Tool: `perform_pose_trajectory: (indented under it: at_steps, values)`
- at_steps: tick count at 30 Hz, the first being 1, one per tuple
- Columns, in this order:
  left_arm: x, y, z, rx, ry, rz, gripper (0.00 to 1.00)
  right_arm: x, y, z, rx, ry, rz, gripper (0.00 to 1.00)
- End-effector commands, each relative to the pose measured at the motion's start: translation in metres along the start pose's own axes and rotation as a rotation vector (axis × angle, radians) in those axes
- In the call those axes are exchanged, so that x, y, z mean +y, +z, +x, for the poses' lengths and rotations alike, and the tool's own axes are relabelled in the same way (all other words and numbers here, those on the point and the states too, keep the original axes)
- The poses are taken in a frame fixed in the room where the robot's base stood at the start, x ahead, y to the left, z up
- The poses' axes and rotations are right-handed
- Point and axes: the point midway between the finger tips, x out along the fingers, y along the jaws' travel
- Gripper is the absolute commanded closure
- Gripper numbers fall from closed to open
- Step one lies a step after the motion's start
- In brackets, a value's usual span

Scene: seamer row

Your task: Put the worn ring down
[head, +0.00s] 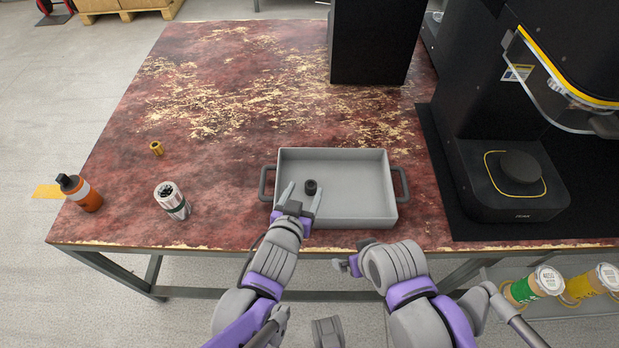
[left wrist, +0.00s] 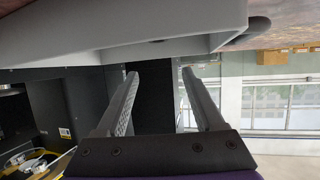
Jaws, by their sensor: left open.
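A small black ring (head: 311,187) lies in the grey tray (head: 345,213), on its floor left of the middle. My left gripper (head: 304,190) is open over the tray's left part, with the ring appearing between its fingertips, closer to the right finger. I cannot tell whether a finger touches it. In the left wrist view the open fingers (left wrist: 160,85) have nothing visible between them, and the tray (left wrist: 130,25) fills the top, upside down. My right gripper (head: 347,264) is in front of the table edge; its jaws are not clear.
A black machine (head: 510,180) stands at the right, a black box (head: 372,45) behind the tray. The table's middle left is clear.

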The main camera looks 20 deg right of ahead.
Motion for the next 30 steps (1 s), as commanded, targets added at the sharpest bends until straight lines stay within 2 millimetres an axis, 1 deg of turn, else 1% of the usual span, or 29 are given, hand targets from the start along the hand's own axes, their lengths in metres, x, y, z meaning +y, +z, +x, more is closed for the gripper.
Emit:
perform_pose_trajectory:
  at_steps: [1,3,7,11,17,19,20,22,23,24,25,26,27,29,30]
  values:
    - [0.0,-0.002,-0.013,0.001,0.0,0.001,0.3,0.0,-0.002,-0.005,0.002,0.0,0.0,0.0]
    - [0.0,-0.001,-0.024,0.0,0.0,0.001,0.3,0.0,-0.003,-0.008,0.003,0.0,0.0,0.0]
    - [0.0,-0.001,-0.039,0.0,0.0,0.0,0.3,0.0,-0.005,-0.011,0.004,0.0,0.0,0.0]
    - [0.0,0.0,-0.045,0.0,0.0,0.0,0.3,0.0,-0.006,-0.013,0.005,0.0,0.0,0.0]
    - [0.0,0.0,-0.046,0.0,0.0,0.0,0.3,0.0,-0.005,-0.012,0.004,0.0,0.0,0.0]
    - [-0.004,0.001,-0.047,-0.008,-0.009,-0.003,0.3,0.0,-0.005,-0.012,0.005,0.0,0.0,0.0]
    - [-0.009,0.003,-0.048,-0.018,-0.019,-0.005,0.3,0.0,-0.005,-0.012,0.005,0.0,0.0,0.0]
    - [-0.03,0.009,-0.056,-0.065,-0.063,-0.02,0.3,0.0,-0.005,-0.012,0.005,0.0,0.0,0.0]
    - [-0.043,0.014,-0.061,-0.096,-0.091,-0.03,0.3,0.0,-0.005,-0.012,0.005,0.0,0.0,0.0]
    - [-0.062,0.021,-0.071,-0.144,-0.131,-0.046,0.3,0.0,-0.005,-0.012,0.005,0.0,0.0,0.0]
    - [-0.077,0.029,-0.08,-0.186,-0.164,-0.063,0.3,0.0,-0.005,-0.012,0.005,0.0,0.0,0.0]
    - [-0.092,0.036,-0.091,-0.233,-0.196,-0.079,0.3,0.0,-0.005,-0.012,0.005,0.0,0.0,0.0]
    - [-0.11,0.048,-0.107,-0.296,-0.237,-0.106,0.3,0.0,-0.005,-0.012,0.005,0.0,0.0,0.0]
    - [-0.133,0.065,-0.134,-0.391,-0.291,-0.151,0.3,0.0,-0.005,-0.012,0.005,0.0,0.0,0.0]
    - [-0.144,0.077,-0.153,-0.453,-0.319,-0.182,0.3,0.0,-0.005,-0.012,0.005,0.0,0.0,0.0]
